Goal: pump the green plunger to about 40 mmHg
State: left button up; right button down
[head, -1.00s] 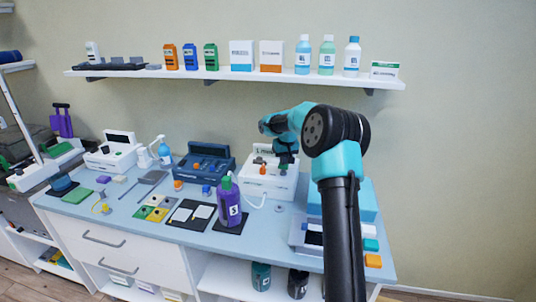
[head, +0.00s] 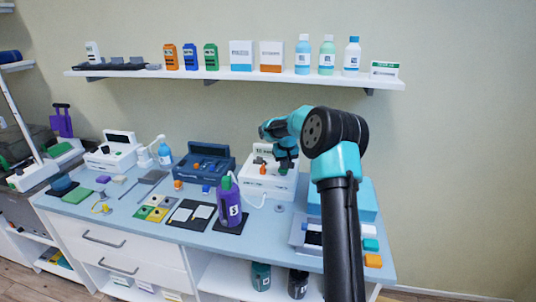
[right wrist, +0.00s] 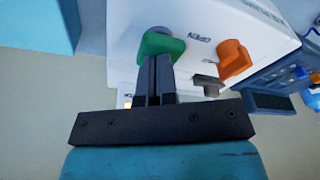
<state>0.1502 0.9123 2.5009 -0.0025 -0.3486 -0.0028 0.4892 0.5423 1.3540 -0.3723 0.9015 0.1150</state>
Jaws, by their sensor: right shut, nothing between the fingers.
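The white pump unit (head: 268,184) stands at the back of the blue-topped counter. In the right wrist view, the green plunger (right wrist: 160,46) sticks out of the unit's white face (right wrist: 200,20). My right gripper (right wrist: 158,62) is shut and empty, its fingertips at the green plunger; whether they touch or just overlap it in view I cannot tell. In the head view, my right gripper (head: 286,161) hangs over the right part of the unit and mostly hides the plunger. The unit's small display has lettering too small to read. My left gripper is out of view.
An orange knob (right wrist: 233,58) and a grey knob (right wrist: 207,85) sit beside the plunger. A purple bottle (head: 229,204) stands in front of the unit, with a white tube nearby. A dark blue device (head: 204,168) is to the left.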

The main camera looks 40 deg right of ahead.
jog(key=shift+r, duration=2.25)
jog(key=shift+f, duration=0.1)
jog(key=shift+f, duration=2.45)
jog(key=shift+r, duration=2.55)
jog(key=shift+f, duration=0.15)
